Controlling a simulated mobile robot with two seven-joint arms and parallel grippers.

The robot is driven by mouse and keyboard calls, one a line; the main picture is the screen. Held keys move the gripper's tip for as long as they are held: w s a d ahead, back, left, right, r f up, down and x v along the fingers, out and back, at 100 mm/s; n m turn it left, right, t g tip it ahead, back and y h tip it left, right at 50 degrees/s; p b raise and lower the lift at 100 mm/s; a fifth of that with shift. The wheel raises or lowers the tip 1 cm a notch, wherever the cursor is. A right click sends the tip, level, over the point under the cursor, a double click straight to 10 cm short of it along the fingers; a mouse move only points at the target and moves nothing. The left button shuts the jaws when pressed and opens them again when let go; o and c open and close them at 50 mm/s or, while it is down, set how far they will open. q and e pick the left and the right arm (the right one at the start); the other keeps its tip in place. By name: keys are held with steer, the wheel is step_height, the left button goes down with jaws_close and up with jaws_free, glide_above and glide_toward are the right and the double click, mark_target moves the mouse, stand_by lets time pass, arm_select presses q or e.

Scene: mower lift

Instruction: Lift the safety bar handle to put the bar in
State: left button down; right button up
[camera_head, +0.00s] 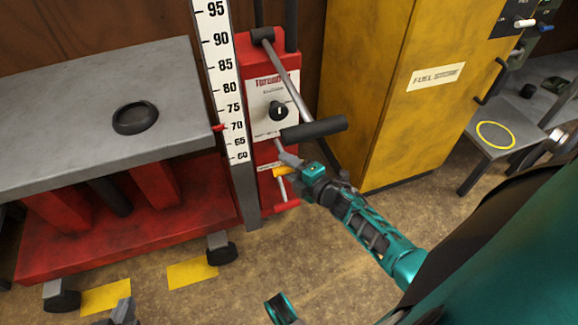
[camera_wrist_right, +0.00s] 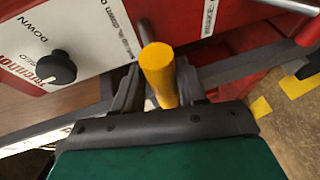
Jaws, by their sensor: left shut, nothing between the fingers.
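The yellow safety bar handle (camera_head: 284,172) sticks out low on the front of the red lift column (camera_head: 258,50). My right gripper (camera_head: 287,164) is at this handle. In the right wrist view the yellow handle (camera_wrist_right: 160,75) lies between the two fingers of my right gripper (camera_wrist_right: 160,88), one close against each side. The fingers look closed on it. My left gripper (camera_head: 122,308) is low at the bottom edge, partly cut off, shut and empty, well away from the handle.
A long lever with a black grip (camera_head: 313,128) reaches out just above my right gripper. A black knob (camera_head: 278,110) sits on the white panel. The grey lift table (camera_head: 60,120) is left, a yellow cabinet (camera_head: 375,85) right.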

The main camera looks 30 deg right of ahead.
steer(key=shift+o, duration=1.1)
steer(key=shift+s, duration=0.15)
steer(key=shift+s+d, duration=0.1)
steer(key=shift+s, duration=0.25)
steer(key=p+v, duration=0.3)
steer(key=v, duration=0.9)
